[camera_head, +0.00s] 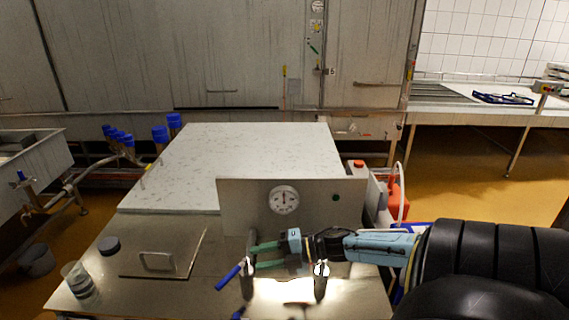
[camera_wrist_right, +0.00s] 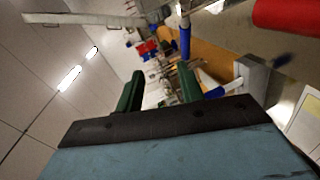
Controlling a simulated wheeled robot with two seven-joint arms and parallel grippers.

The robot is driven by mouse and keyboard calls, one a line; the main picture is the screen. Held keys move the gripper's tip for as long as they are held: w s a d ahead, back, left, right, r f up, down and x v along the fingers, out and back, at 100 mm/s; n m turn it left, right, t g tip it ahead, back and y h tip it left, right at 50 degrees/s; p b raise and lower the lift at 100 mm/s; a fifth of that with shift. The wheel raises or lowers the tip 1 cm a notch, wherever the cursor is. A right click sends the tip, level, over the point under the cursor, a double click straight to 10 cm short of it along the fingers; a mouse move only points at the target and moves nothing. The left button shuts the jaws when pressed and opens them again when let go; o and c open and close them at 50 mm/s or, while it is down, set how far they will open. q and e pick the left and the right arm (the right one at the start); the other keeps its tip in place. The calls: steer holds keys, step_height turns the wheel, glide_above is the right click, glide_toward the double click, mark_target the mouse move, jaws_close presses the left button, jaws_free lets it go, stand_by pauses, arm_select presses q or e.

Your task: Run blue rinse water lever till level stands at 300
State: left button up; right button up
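The blue lever (camera_head: 228,277) sticks out down and to the left from a metal tap (camera_head: 247,272) below the steel gauge panel (camera_head: 240,205). My right gripper (camera_head: 258,257) comes in from the right, with its green fingers close to the tap, above and right of the lever. In the right wrist view its two fingers (camera_wrist_right: 160,92) are apart with nothing seen between them. Whether a finger touches the tap I cannot tell. The round dial (camera_head: 284,200) on the panel is too small to read. A clear beaker (camera_head: 78,279) stands at the left front. My left gripper is not in view.
A second tap (camera_head: 321,281) stands right of the first. A lid with a handle (camera_head: 158,262) and a dark puck (camera_head: 109,246) lie on the steel top at left. A red container (camera_head: 394,200) stands right of the panel. Wet, shiny metal lies below the taps.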

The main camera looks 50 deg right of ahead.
steer(key=shift+d+f+p+v, duration=0.2)
steer(key=shift+p+v, duration=0.2)
steer(key=shift+v, duration=0.9)
steer(key=shift+d+f+p+v, duration=0.15)
steer(key=shift+p+v, duration=0.2)
steer(key=shift+v, duration=1)
steer(key=shift+w+r, duration=0.1)
steer(key=shift+w, duration=0.1)
